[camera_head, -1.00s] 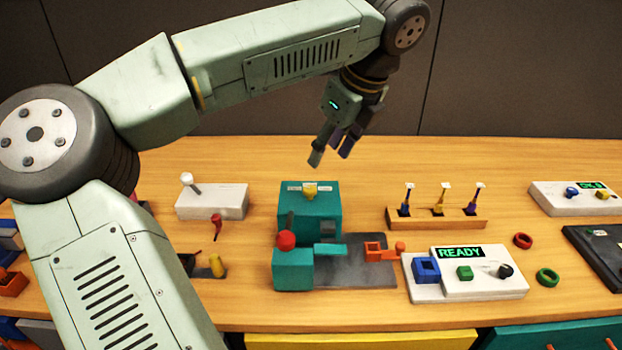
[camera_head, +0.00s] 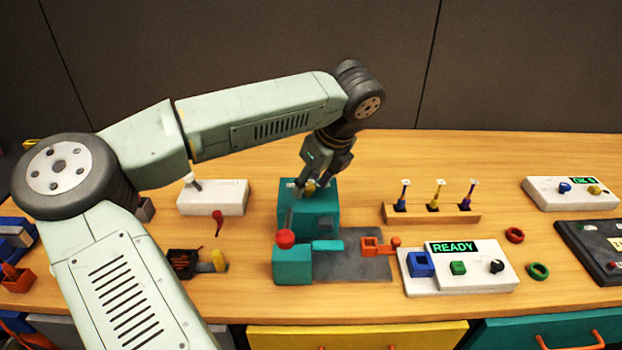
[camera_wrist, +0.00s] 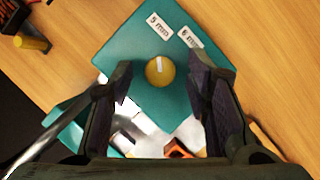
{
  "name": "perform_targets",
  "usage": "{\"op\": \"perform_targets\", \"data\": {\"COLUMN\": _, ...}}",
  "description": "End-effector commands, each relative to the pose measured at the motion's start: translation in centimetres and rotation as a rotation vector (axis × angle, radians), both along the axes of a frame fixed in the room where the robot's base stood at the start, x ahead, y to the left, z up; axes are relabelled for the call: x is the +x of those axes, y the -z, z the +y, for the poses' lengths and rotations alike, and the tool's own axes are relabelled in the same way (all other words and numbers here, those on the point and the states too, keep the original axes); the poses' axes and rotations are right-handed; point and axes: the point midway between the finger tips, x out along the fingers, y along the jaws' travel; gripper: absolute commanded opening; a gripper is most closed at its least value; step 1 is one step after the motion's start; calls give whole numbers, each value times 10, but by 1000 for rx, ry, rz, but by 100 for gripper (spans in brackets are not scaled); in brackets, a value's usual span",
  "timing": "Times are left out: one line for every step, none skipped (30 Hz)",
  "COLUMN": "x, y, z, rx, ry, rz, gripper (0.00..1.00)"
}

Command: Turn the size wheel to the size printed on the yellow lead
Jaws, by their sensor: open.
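The size wheel is a round yellow knob (camera_wrist: 160,71) with a white mark, on top of a teal box (camera_wrist: 145,50). Its mark points up in the wrist view, roughly towards the "5 mm" label (camera_wrist: 159,25). A "6 mm" label (camera_wrist: 190,37) lies to the right of it. My gripper (camera_wrist: 158,76) is open, with one finger on each side of the wheel; I cannot tell whether they touch it. In the head view my gripper (camera_head: 310,192) is at the box top and partly hides the wheel. The yellow lead (camera_head: 434,196) stands in a wooden rack (camera_head: 432,215); its tag is too small to read.
A red-knobbed lever (camera_head: 285,239) stands on the teal block in front of the box. A white panel reading "READY" (camera_head: 453,247) is to the right. A white switch box (camera_head: 213,197) is to the left. Bare table lies behind the teal box.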

Motion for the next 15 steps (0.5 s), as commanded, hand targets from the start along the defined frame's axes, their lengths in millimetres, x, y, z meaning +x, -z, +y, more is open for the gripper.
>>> {"op": "perform_targets", "data": {"x": 0, "y": 0, "z": 0, "rx": 0, "ry": 0, "rz": 0, "gripper": 44}}
{"op": "perform_targets", "data": {"x": 0, "y": 0, "z": 0, "rx": 0, "ry": 0, "rz": 0, "gripper": 44}}
{"op": "perform_targets", "data": {"x": 0, "y": 0, "z": 0, "rx": 0, "ry": 0, "rz": 0, "gripper": 41}}
{"op": "perform_targets", "data": {"x": 0, "y": 0, "z": 0, "rx": 0, "ry": 0, "rz": 0, "gripper": 39}}
{"op": "perform_targets", "data": {"x": 0, "y": 0, "z": 0, "rx": 0, "ry": 0, "rz": 0, "gripper": 37}}
{"op": "perform_targets", "data": {"x": 0, "y": 0, "z": 0, "rx": 0, "ry": 0, "rz": 0, "gripper": 34}}
{"op": "perform_targets", "data": {"x": 0, "y": 0, "z": 0, "rx": 0, "ry": 0, "rz": 0, "gripper": 32}}
{"op": "perform_targets", "data": {"x": 0, "y": 0, "z": 0, "rx": 0, "ry": 0, "rz": 0, "gripper": 30}}
{"op": "perform_targets", "data": {"x": 0, "y": 0, "z": 0, "rx": 0, "ry": 0, "rz": 0, "gripper": 28}}
{"op": "perform_targets", "data": {"x": 0, "y": 0, "z": 0, "rx": 0, "ry": 0, "rz": 0, "gripper": 26}}
{"op": "perform_targets", "data": {"x": 0, "y": 0, "z": 0, "rx": 0, "ry": 0, "rz": 0, "gripper": 24}}
{"op": "perform_targets", "data": {"x": 0, "y": 0, "z": 0, "rx": 0, "ry": 0, "rz": 0, "gripper": 21}}
{"op": "perform_targets", "data": {"x": 0, "y": 0, "z": 0, "rx": 0, "ry": 0, "rz": 0, "gripper": 19}}
{"op": "perform_targets", "data": {"x": 0, "y": 0, "z": 0, "rx": 0, "ry": 0, "rz": 0, "gripper": 17}}
{"op": "perform_targets", "data": {"x": 0, "y": 0, "z": 0, "rx": 0, "ry": 0, "rz": 0, "gripper": 14}}
